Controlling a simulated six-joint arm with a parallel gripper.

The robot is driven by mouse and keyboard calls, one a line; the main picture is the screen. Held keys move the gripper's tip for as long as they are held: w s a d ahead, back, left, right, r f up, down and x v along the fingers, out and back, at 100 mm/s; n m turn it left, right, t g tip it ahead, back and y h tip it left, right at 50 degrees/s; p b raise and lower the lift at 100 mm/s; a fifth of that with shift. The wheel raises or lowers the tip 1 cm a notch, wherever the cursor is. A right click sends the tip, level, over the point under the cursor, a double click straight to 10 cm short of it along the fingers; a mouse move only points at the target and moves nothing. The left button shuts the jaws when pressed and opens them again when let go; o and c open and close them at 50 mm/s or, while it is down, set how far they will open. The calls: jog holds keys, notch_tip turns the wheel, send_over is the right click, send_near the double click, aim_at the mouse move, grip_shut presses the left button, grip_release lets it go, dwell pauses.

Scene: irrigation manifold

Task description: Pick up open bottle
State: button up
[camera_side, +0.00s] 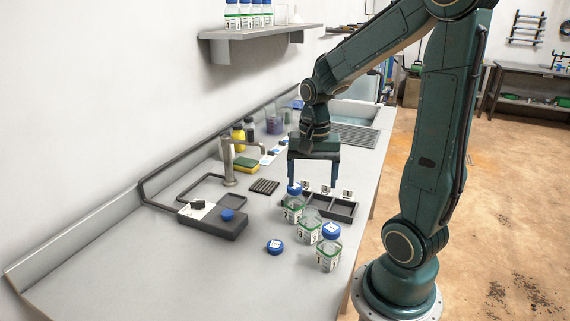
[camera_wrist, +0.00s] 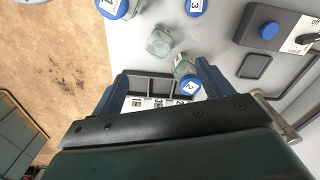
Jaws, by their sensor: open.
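The open bottle (camera_side: 309,226) is clear with a green-banded label and no cap. It stands upright on the bench between two blue-capped bottles, the far one (camera_side: 293,208) and the near one (camera_side: 329,254). In the wrist view the open bottle (camera_wrist: 160,42) is beyond my fingertips, with the capped bottle marked 2 (camera_wrist: 188,86) close by the right finger. A loose blue cap (camera_side: 275,246) lies on the bench, and it shows a 3 in the wrist view (camera_wrist: 195,7). My gripper (camera_side: 313,186) is open and empty, pointing down behind the bottles; its fingers also show in the wrist view (camera_wrist: 162,75).
A dark compartment tray (camera_side: 345,208) with small number cards stands right of the bottles. A black device with a blue knob (camera_side: 213,220) and a tap (camera_side: 228,162) are to the left. The bench front is clear (camera_side: 130,270). A wall shelf (camera_side: 260,35) holds more bottles.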

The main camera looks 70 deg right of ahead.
aim_at(311, 209)
jog(key=shift+f, duration=3.25)
jog(key=shift+f, duration=0.15)
jog(key=shift+d+f, duration=0.1)
jog(key=shift+f, duration=2.35)
jog(key=c, duration=1.1)
jog(key=shift+r, duration=0.1)
notch_tip(311, 209, up, 20)
jog(key=shift+f, duration=0.1)
